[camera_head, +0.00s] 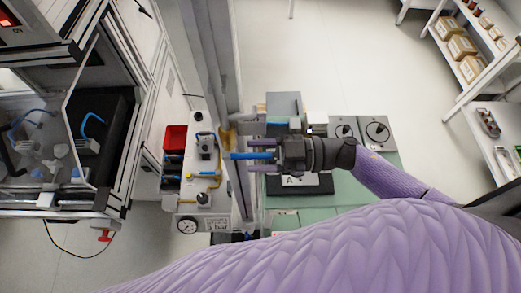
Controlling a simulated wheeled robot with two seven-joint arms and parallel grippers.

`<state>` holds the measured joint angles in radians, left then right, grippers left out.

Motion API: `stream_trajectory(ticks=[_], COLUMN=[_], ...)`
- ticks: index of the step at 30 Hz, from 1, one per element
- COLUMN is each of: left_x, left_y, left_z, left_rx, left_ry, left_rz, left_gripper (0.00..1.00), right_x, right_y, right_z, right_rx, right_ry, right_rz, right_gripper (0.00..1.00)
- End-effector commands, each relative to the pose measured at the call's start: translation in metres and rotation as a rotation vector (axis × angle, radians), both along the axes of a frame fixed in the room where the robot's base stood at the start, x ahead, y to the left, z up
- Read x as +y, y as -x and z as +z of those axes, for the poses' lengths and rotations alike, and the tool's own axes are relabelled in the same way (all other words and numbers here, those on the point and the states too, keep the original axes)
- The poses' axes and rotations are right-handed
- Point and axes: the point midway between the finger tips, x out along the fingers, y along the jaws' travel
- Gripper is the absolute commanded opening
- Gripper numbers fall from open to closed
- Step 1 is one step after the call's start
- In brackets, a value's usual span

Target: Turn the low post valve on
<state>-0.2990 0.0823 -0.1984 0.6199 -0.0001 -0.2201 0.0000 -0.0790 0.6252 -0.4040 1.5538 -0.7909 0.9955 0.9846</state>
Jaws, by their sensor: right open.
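A blue lever handle (248,156) points right from the grey metal post (243,196) in the middle of the view. A brass-coloured part (228,138) sits on the post by the handle's left end; I cannot tell how the two join. My right gripper (256,155) comes in from the right and is open. Its two fingers appear above and below the blue handle, with gaps to it. The handle's right end meets the gripper's palm in the picture; I cannot tell whether they touch. My left gripper is not in view.
A panel left of the post carries a red bin (174,138), more blue handles (173,178) and a gauge (187,225). A green bench (330,196) lies under my right arm. A framed machine (105,130) fills the left. Shelves (470,70) stand at the right. The floor behind is clear.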

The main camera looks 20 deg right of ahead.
Motion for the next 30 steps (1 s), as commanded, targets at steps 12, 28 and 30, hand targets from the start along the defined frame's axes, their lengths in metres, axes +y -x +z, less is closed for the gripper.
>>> stream_trajectory(ticks=[12, 28, 30], left_x=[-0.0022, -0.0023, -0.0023], left_y=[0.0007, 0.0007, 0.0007], left_z=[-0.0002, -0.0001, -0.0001], left_rx=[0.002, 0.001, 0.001], left_ry=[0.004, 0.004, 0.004], left_rz=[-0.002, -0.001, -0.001], left_gripper=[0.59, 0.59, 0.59], right_x=[-0.0005, -0.0006, -0.0006], right_y=[0.0000, 0.0000, 0.0000], right_z=[-0.0001, 0.0000, 0.0001], right_rx=[0.000, 0.000, 0.000], right_ry=[0.000, 0.000, 0.000], right_rz=[-0.001, -0.001, -0.001], right_gripper=[0.00, 0.00, 0.00])
